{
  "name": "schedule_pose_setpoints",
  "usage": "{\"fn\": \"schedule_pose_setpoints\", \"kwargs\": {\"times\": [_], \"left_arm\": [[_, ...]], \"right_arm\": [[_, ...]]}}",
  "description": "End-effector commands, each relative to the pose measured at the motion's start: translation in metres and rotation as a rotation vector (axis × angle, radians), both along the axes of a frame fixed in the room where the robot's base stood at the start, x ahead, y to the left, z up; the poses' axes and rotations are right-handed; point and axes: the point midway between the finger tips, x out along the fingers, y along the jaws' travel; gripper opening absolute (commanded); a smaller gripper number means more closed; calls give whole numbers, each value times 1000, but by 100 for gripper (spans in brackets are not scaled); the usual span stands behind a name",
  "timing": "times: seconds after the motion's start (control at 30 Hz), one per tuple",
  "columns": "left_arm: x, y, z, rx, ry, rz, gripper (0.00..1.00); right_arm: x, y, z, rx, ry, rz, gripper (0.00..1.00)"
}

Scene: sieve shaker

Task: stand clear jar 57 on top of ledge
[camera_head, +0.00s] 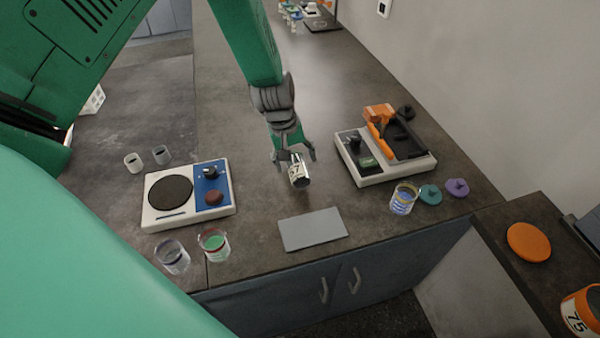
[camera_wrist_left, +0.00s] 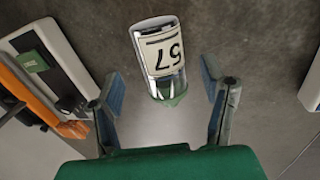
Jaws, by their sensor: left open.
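Clear jar 57 (camera_head: 299,171), a clear cylinder with a white label, is tilted just below my left gripper (camera_head: 294,156) over the counter. I cannot tell whether it touches the counter. In the left wrist view the jar (camera_wrist_left: 158,55) shows its "57" upside down. One end of it reaches between the open fingers (camera_wrist_left: 163,88), with a gap on each side. A flat grey slab (camera_head: 312,229), which looks like the ledge, lies near the counter's front edge, in front of the jar. No right gripper shows.
A white and blue device with a round dark plate (camera_head: 170,190) stands left; a white and orange device (camera_head: 384,148) stands right. Glass jars (camera_head: 172,256), (camera_head: 213,244), (camera_head: 403,199) stand near the front. Teal and purple lids (camera_head: 430,195), (camera_head: 456,187) lie right. Bare counter surrounds the slab.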

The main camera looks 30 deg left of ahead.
Motion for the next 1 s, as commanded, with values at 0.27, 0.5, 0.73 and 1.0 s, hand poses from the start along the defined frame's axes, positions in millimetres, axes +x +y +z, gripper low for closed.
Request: {"fn": "schedule_pose_setpoints", "kwargs": {"times": [0.27, 0.5, 0.73, 1.0], "left_arm": [[4, -7, -39, 1, 2, -1, 66], [5, -8, -49, 1, 0, -2, 66], [5, -8, -49, 1, 1, -1, 23], [6, -8, -48, 0, 0, -2, 2]], "right_arm": [[0, 0, 5, 0, -1, 0, 40], [0, 0, 5, 0, -1, 0, 40], [0, 0, 5, 0, 0, 0, 40], [0, 0, 5, 0, 0, 0, 40]]}}
